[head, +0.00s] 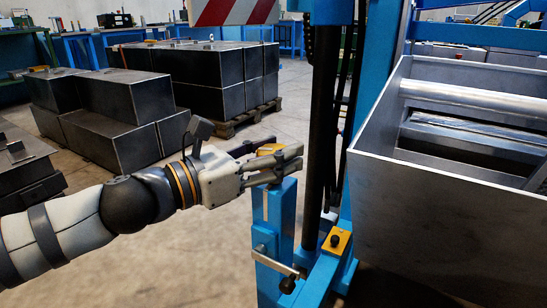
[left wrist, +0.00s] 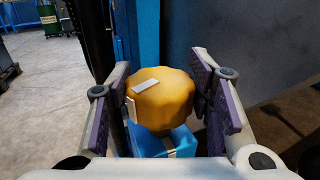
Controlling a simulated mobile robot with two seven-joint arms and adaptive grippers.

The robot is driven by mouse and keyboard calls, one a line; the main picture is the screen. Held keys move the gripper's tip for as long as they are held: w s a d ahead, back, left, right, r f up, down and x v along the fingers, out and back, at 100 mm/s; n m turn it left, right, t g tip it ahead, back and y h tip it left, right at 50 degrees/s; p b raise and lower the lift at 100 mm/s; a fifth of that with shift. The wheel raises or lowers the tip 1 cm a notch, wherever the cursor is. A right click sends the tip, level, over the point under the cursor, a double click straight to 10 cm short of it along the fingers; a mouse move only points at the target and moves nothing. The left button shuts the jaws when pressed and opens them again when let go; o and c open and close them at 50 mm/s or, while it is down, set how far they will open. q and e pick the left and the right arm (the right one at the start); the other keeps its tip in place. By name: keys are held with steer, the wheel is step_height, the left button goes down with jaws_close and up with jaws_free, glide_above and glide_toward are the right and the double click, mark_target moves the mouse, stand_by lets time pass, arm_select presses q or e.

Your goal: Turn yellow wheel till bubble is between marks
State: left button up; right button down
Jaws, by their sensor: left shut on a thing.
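The yellow wheel (head: 271,149) sits on top of a blue post (head: 275,210) in the head view. In the left wrist view the wheel (left wrist: 160,98) is a scalloped knob with a small white strip on top and a pale piece on its left side. My left gripper (head: 290,162) is shut on the wheel, with one finger on each side of it. A small yellow block (head: 336,240) with a dark round spot lies on the blue frame below. I cannot make out a bubble or marks. My right gripper is not in view.
A metal crank (head: 275,262) with a black knob is on the post's lower front. A large grey open-topped box (head: 440,215) stands at right. Dark metal blocks (head: 110,120) are stacked behind my arm, some on a pallet (head: 245,120). Bare floor shows around the post.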

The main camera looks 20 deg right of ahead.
arm_select(q)
steer(key=m+g+b, duration=0.1)
steer(key=g, duration=0.1)
steer(key=m+g+b, duration=0.1)
steer(key=g, duration=0.1)
steer(key=shift+w+f+m+h, duration=0.2)
steer(key=shift+m+h, duration=0.1)
steer(key=shift+s+r+m+g+b, duration=0.15)
steer(key=shift+m+g+b, duration=1.45)
steer(key=shift+g, duration=0.8)
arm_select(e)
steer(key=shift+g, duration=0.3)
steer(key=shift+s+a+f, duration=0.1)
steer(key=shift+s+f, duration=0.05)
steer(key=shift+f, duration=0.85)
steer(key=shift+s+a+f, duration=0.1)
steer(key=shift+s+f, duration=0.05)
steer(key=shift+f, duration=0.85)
arm_select(q)
steer(key=o, duration=1.2)
steer(key=shift+d, duration=0.15)
steer(key=v, duration=1.2)
steer(key=shift+r, duration=0.2)
steer(key=shift+c, duration=0.3)
